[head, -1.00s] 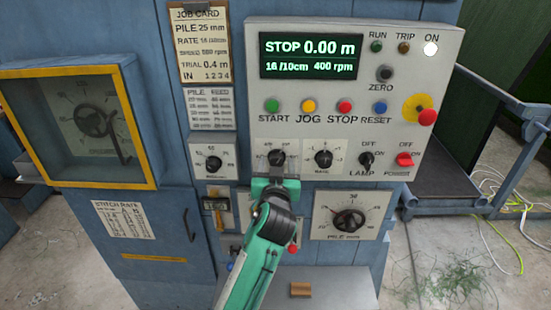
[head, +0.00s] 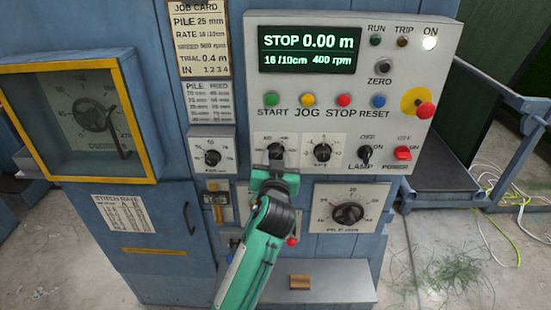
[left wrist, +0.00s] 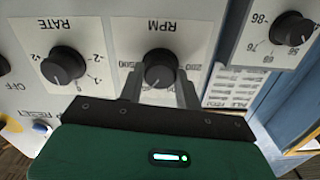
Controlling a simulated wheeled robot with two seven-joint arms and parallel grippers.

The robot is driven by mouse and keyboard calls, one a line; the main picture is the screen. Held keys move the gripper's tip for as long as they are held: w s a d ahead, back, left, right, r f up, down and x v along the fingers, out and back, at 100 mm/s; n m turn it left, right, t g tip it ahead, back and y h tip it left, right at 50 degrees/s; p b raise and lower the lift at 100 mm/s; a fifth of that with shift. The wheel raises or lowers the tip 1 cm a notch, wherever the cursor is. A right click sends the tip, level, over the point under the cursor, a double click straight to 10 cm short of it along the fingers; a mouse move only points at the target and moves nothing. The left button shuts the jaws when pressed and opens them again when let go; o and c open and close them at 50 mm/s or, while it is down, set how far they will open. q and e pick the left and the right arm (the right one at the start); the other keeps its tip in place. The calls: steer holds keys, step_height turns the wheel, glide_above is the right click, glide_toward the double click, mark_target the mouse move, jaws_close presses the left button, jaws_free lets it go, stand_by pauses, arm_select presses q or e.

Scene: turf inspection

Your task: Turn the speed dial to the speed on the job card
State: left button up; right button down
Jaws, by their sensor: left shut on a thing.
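The speed dial, a black knob on a white plate marked RPM, shows in the left wrist view (left wrist: 160,65) and partly in the head view (head: 276,150). My left gripper (head: 274,166) reaches it from below and is shut on it. In the left wrist view its fingers (left wrist: 160,88) lie on either side of the knob. The green display (head: 310,51) reads STOP, 0.00 m, 16 /10cm and 400 rpm. The job card (head: 201,38) has a speed line that looks like 500 rpm, but it is blurred. My right gripper is out of view.
The RATE dial (head: 322,152) sits close to the right of the speed dial. Another dial (head: 212,157) is to the left. The lamp switch (head: 364,156), red power switch (head: 402,153) and pile dial (head: 347,213) are further right. Coloured buttons (head: 307,100) run above.

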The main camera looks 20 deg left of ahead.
arm_select(q)
steer(key=shift+r+m+p, duration=0.1)
steer(key=shift+m+p, duration=0.2)
steer(key=shift+m, duration=0.4)
steer(key=m+p, duration=0.1)
steer(key=m, duration=0.2)
steer(key=shift+m+p, duration=0.3)
steer(key=shift+p, duration=0.05)
steer(key=m+p, duration=0.1)
steer(key=m, duration=0.2)
steer(key=shift+p, duration=0.35)
steer(key=shift+m+p, duration=0.6)
steer(key=shift+m, duration=0.8)
steer(key=o, duration=1)
